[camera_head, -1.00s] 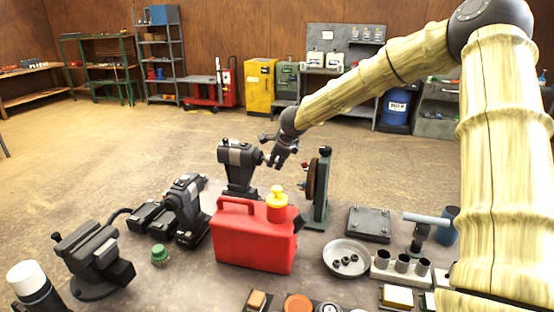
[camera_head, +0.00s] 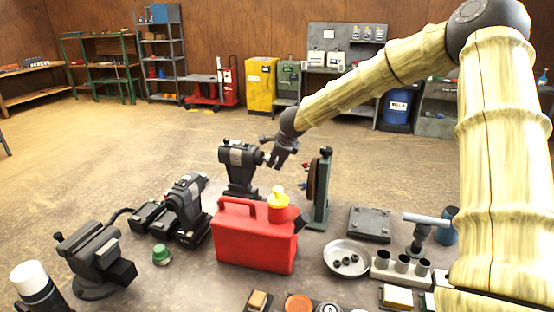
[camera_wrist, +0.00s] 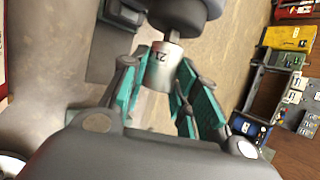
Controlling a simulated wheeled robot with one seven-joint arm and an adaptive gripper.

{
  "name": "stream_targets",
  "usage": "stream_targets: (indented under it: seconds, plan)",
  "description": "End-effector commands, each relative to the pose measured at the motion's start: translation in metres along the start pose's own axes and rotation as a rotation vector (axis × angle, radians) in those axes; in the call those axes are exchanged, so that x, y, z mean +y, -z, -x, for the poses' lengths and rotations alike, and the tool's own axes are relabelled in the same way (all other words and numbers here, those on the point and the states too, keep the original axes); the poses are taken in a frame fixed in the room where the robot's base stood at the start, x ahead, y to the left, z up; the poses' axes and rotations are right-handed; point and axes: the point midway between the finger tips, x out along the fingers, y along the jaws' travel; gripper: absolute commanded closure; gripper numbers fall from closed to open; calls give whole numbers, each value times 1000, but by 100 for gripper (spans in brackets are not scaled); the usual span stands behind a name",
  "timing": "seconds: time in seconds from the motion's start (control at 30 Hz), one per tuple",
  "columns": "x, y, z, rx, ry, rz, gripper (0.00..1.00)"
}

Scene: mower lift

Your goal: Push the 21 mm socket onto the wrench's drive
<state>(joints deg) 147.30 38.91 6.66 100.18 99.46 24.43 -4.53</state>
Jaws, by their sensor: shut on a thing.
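The 21 mm socket (camera_wrist: 163,64) is a short silver cylinder marked 21, seen between my fingers in the wrist view. My gripper (camera_wrist: 163,76) is shut on it with teal-padded fingers. The socket's far end meets the dark round nose of the wrench (camera_wrist: 182,12). I cannot tell how far the drive sits inside it. In the head view the wrench (camera_head: 239,158) stands upright on the bench with its nose facing right, and my gripper (camera_head: 271,160) is right at that nose. The socket is too small to make out clearly there.
A red fuel can (camera_head: 250,240) stands in front of the wrench. A green upright stand with a disc (camera_head: 320,190) is close to the right of my gripper. A second dark tool (camera_head: 187,200) and a vise (camera_head: 95,255) are at left. A metal bowl (camera_head: 346,260) is at right.

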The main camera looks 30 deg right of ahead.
Motion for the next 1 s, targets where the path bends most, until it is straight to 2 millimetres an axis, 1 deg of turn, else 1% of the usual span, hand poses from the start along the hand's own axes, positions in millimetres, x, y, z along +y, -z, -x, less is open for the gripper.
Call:
stream_targets:
  seconds: [0.43,1.0]
  plan:
    - [0,-1,0,0,0,0,94]
    - [-1,-8,-3,0,1,-1,94]
